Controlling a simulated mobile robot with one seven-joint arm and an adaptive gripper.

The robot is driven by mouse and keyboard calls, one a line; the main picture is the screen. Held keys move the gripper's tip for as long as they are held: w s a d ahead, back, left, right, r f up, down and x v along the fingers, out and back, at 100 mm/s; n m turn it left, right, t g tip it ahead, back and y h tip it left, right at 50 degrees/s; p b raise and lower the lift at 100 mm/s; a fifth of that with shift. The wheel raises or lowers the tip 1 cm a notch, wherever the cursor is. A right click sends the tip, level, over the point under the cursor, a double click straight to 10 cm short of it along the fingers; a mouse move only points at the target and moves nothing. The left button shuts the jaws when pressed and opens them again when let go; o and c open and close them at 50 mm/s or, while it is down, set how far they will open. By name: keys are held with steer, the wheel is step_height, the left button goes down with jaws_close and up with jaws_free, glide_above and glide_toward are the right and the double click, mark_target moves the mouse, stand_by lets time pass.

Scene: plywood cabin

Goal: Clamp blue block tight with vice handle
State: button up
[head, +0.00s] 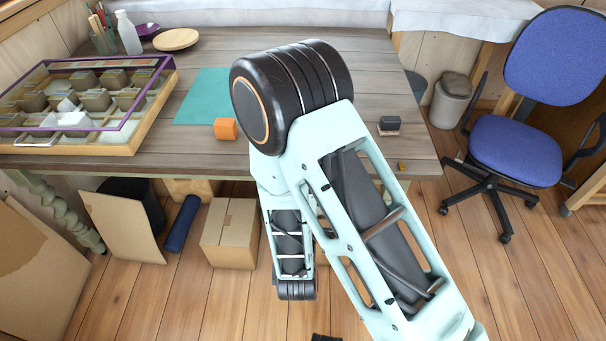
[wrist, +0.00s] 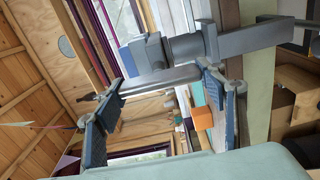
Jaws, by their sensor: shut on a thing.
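In the wrist view, the grey metal vice (wrist: 245,40) runs across the upper part of the picture. Its handle (wrist: 160,80), a grey bar, lies between the two fingertips of my gripper (wrist: 163,84). My gripper is shut on this handle, with one finger at each side of the bar. A small blue patch, apparently the blue block (wrist: 127,62), shows beside the dark part of the vice. I cannot tell how closely the vice jaws touch it. In the head view my arm hides the vice, and my gripper is not clearly visible.
An orange block (head: 226,129) sits by a teal mat (head: 200,98) on the wooden table (head: 190,155). A glass-topped case (head: 130,140) stands at left. A dark block (head: 389,123) lies at right. A blue chair (head: 505,143) and cardboard box (head: 228,235) stand on the floor.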

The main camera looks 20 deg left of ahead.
steer(key=shift+m+b, duration=0.6)
steer(key=shift+r, duration=0.1)
steer(key=o, duration=1.2)
